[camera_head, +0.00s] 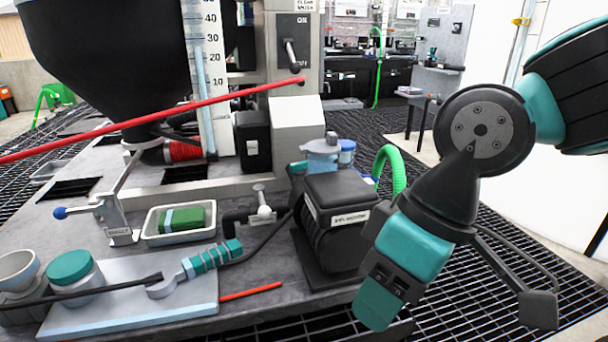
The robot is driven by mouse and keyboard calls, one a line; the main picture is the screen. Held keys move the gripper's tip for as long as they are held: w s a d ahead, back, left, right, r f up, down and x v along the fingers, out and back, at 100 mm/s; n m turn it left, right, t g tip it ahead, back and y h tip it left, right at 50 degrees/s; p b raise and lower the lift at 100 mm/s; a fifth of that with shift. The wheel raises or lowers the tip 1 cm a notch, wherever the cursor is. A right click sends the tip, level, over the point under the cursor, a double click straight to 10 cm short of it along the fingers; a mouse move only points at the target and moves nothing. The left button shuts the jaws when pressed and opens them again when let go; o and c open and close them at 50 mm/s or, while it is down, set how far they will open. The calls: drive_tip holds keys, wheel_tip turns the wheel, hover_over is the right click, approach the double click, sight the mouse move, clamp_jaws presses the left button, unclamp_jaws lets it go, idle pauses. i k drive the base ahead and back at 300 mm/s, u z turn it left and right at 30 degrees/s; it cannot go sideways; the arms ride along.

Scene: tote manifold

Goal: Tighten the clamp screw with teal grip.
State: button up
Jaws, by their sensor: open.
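A ribbed teal grip (211,257) lies at a slant on the front of the bench, beside a grey open-ended or hooked metal piece (166,288). I cannot tell for sure whether this is the clamp screw or a hand tool. A clamp-like metal fixture (117,220) with a blue ball lever (61,212) stands at the left; no teal shows on it. My gripper (465,302) hangs at the right, apart from the bench parts and well right of the teal grip. One dark finger is spread out to the right; the other is hidden or unclear.
A black motor-like unit (335,222) stands between the teal grip and my gripper. A white tray (150,238) holds a green block (184,220). A teal-lidded jar (76,277) stands at front left. A long red rod (190,108) crosses above the bench. Grating floor is free at right.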

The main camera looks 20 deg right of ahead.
sight(298, 168)
drive_tip(key=u, duration=0.05)
drive_tip(key=k, duration=1.3)
drive_tip(key=z, duration=1.1)
drive_tip(key=i, duration=1.85)
drive_tip(key=u, duration=1.4)
drive_tip(key=i, duration=0.5)
drive_tip(key=u, duration=0.05)
